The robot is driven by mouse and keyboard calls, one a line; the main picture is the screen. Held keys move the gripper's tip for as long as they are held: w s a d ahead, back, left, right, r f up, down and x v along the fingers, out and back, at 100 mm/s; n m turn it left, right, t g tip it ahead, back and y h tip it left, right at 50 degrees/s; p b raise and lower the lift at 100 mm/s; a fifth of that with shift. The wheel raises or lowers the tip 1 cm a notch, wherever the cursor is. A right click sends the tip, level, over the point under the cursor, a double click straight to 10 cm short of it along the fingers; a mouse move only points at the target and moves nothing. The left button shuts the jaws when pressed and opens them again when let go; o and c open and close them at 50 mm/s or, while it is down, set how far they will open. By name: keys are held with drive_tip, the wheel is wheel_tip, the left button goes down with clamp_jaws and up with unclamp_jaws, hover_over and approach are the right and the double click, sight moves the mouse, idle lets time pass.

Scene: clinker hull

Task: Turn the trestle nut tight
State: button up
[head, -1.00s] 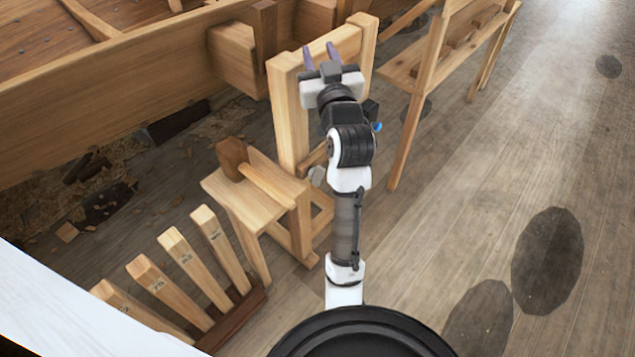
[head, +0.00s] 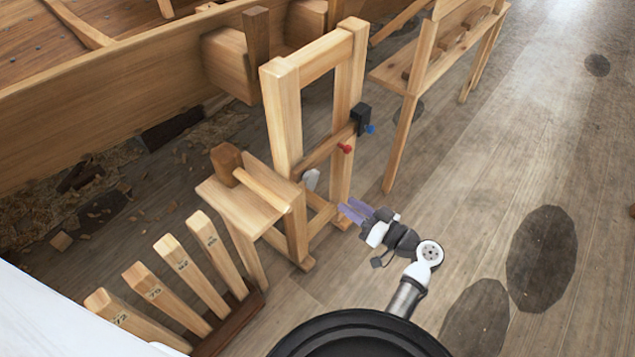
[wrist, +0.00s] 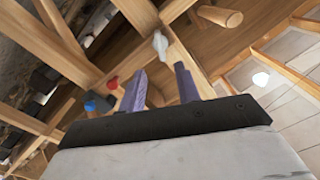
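The wooden trestle (head: 283,110) stands upright beside the hull. A pale, wing-shaped piece (head: 311,180) sits low on its crossbar; it also shows in the wrist view (wrist: 161,45). A red knob (head: 345,148) and a blue knob (head: 371,129) sit at the crossbar's right end, by a black block (head: 360,114). I cannot tell which is the trestle nut. My gripper (head: 353,210) is low, right of the trestle, its purple fingers pointing toward it. In the wrist view my gripper (wrist: 160,84) is open and empty, apart from all these parts.
A small stool-like stand with a mallet-like block (head: 227,160) stands left of the trestle. A rack of numbered wooden staves (head: 172,275) is at the lower left. A wooden bench (head: 405,75) stands behind right.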

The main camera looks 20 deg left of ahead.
sight(316, 183)
drive_tip(key=p+x, duration=0.2)
drive_tip(key=x, duration=0.9)
drive_tip(key=shift+w+a, duration=0.1)
drive_tip(key=shift+a, duration=0.2)
drive_tip(key=shift+c, duration=0.3)
drive_tip(key=c, duration=0.6)
drive_tip(key=shift+m, duration=0.4)
drive_tip(key=m, duration=0.3)
drive_tip(key=shift+m, duration=0.4)
drive_tip(key=m+p, duration=0.1)
drive_tip(key=m, duration=0.3)
drive_tip(key=shift+r+m+p, duration=0.1)
drive_tip(key=shift+m+p, duration=0.2)
drive_tip(key=shift+p, duration=0.05)
